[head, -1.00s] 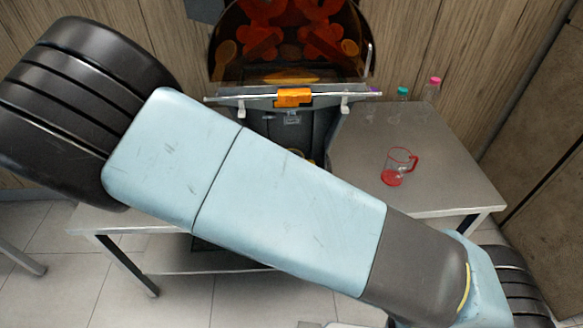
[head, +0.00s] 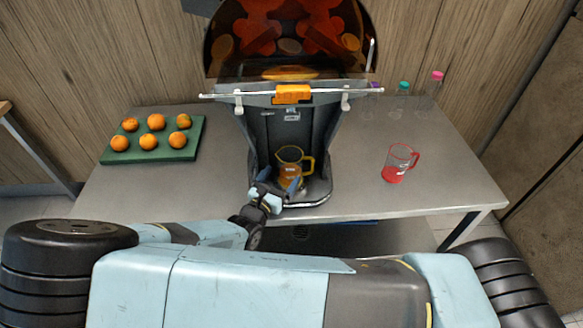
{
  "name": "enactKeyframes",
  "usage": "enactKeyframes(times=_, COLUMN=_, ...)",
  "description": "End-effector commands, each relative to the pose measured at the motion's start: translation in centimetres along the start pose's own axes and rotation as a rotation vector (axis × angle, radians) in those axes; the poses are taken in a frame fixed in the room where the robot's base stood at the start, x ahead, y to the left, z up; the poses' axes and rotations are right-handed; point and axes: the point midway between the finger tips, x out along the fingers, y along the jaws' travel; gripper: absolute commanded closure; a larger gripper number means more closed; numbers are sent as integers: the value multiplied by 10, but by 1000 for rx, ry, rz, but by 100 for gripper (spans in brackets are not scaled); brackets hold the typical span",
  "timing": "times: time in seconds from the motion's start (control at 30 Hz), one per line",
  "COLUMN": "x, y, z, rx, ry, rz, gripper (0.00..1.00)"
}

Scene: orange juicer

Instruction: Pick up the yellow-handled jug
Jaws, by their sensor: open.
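The yellow-handled jug (head: 290,159) is a clear jug with a yellow tint and its handle on the right. It stands upright inside the bay of the orange juicer (head: 290,127), below the spout area. My gripper (head: 279,184) is open right in front of the jug. Its blue fingertips point at the jug's lower part and hide some of it. I cannot tell whether the fingers touch the jug.
Bottles with coloured caps (head: 404,88) are at the back right. A green tray (head: 187,153) with several oranges (head: 148,142) lies on the left. The table's front edge runs beneath my arm.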

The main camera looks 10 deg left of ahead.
Motion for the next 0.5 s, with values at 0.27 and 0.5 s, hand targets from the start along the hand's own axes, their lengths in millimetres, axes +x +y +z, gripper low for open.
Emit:
enactKeyframes(times=0.27, x=18, y=0, z=1, rx=-1, ry=0, rz=0, gripper=7)
enactKeyframes(times=0.5, x=48, y=-4, z=4, rx=-2, ry=-2, rz=-1, gripper=7)
